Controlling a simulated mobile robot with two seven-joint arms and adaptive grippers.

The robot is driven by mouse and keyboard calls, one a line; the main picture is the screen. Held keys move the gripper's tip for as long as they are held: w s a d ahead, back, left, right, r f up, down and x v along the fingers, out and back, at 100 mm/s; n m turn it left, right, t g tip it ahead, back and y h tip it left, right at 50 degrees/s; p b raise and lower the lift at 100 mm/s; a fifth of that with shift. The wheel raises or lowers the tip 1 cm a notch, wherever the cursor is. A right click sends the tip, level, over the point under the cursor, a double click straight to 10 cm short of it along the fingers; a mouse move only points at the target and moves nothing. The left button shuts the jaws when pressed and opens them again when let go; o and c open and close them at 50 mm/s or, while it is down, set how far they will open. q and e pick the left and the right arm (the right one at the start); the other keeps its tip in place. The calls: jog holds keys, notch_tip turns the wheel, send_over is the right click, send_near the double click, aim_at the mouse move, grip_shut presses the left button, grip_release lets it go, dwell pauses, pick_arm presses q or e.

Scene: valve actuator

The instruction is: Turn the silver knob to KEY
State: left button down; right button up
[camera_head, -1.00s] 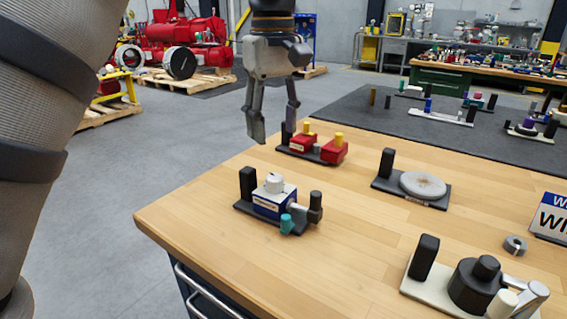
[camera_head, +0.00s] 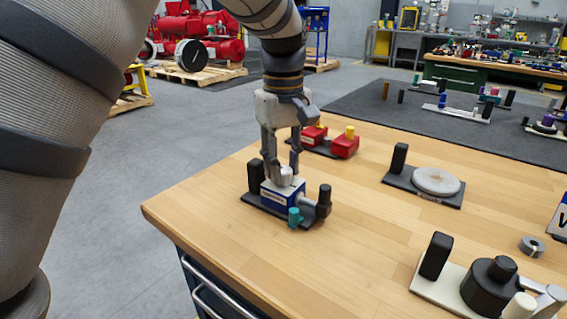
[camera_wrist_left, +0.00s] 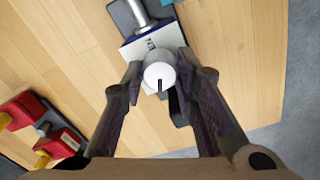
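The silver knob (camera_head: 286,178) sits on top of the blue and white valve block (camera_head: 275,195) near the table's left edge. In the wrist view the round knob (camera_wrist_left: 157,72) shows a dark slot line pointing to the picture's bottom. My left gripper (camera_head: 283,168) points down over the block, its fingers open on either side of the knob. In the wrist view the left gripper (camera_wrist_left: 160,72) seems to leave a small gap at each side; I cannot tell whether a finger touches. My right gripper is out of view.
A teal knob (camera_head: 294,216) and a dark upright handle (camera_head: 324,198) stand at the block's front right. A red two-part device (camera_head: 345,146) stands behind. A round white disc device (camera_head: 437,181) is to the right. Bare wood lies between them.

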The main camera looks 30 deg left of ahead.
pick_arm(q)
jog(key=shift+m, duration=0.3)
jog(key=shift+r+m, duration=0.1)
jog(key=shift+m, duration=0.5)
jog(key=m, duration=0.4)
jog(key=shift+p, duration=0.4)
jog(key=m, duration=0.6)
jog(key=shift+m, duration=0.4)
jog(key=shift+f, duration=0.2)
jog(key=c, duration=1.2)
grip_release()
jog(key=shift+c, duration=0.2)
jog(key=shift+r, duration=0.1)
